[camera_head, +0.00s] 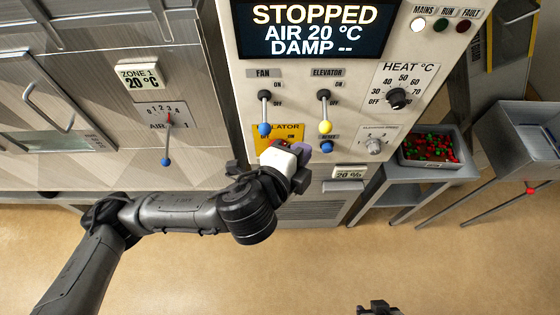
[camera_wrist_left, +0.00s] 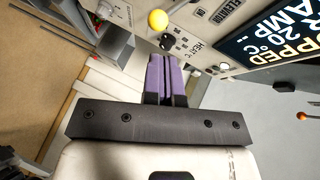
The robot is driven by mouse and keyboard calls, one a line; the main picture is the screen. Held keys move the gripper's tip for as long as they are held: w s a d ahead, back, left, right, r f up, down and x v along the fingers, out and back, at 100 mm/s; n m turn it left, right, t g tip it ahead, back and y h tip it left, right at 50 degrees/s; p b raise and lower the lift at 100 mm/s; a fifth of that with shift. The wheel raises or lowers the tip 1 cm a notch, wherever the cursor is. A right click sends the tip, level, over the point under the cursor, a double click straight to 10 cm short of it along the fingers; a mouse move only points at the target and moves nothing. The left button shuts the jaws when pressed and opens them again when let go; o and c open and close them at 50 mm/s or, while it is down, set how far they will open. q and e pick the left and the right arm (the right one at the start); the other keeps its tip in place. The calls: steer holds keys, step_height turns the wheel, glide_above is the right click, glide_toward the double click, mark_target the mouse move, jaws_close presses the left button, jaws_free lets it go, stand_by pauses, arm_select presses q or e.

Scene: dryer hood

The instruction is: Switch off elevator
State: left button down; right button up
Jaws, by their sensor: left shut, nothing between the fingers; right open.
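The elevator lever has a yellow knob (camera_head: 325,127) and hangs down past the OFF mark, under the ELEVATOR label (camera_head: 328,73) on the control panel. The knob also shows in the left wrist view (camera_wrist_left: 158,19), just beyond the fingertips. My left gripper (camera_head: 302,149) is below and slightly left of the knob in the head view. Its purple fingers (camera_wrist_left: 166,75) are pressed together, empty, and appear apart from the knob. Only the top of my right gripper (camera_head: 378,309) shows at the bottom edge, far from the panel.
The fan lever with a blue knob (camera_head: 264,128) hangs down left of the elevator lever. A small blue knob (camera_head: 327,146) sits just below the yellow one. The display (camera_head: 315,28) reads STOPPED. A tray (camera_head: 430,172) of red and green pieces stands at right.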

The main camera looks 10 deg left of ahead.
arm_select(q)
steer(key=v, duration=0.6)
steer(key=shift+s+r, duration=0.1)
steer(key=shift+r, duration=0.05)
stand_by(0.5)
steer(key=w+a+r+n+t+y, duration=0.2)
steer(key=w+a+r+n, duration=0.3)
steer(key=n, duration=0.4)
steer(key=s+a+f+n+g+y, duration=0.25)
steer(key=a+f+n, duration=0.35)
steer(key=a+f, duration=0.45)
steer(key=s+a+f+n+g+y, duration=0.1)
steer(key=s+a+f+n+g, duration=0.1)
steer(key=s+f, duration=0.45)
steer(key=s+a+f+n+g+y, duration=0.1)
steer(key=s+f+g, duration=0.2)
steer(key=f, duration=0.7)
steer(key=s+f+n+g, duration=0.1)
steer(key=s+f+g, duration=0.3)
steer(key=s+f, duration=0.65)
steer(key=w+r+p+v, duration=0.1)
steer(key=w+p+v, duration=0.1)
steer(key=p+v, duration=1)
steer(key=w+r+p+v, duration=0.1)
steer(key=w+p+v, duration=0.2)
steer(key=p+v, duration=0.9)
steer(key=shift+a+r, duration=0.2)
steer(key=shift+r, duration=0.25)
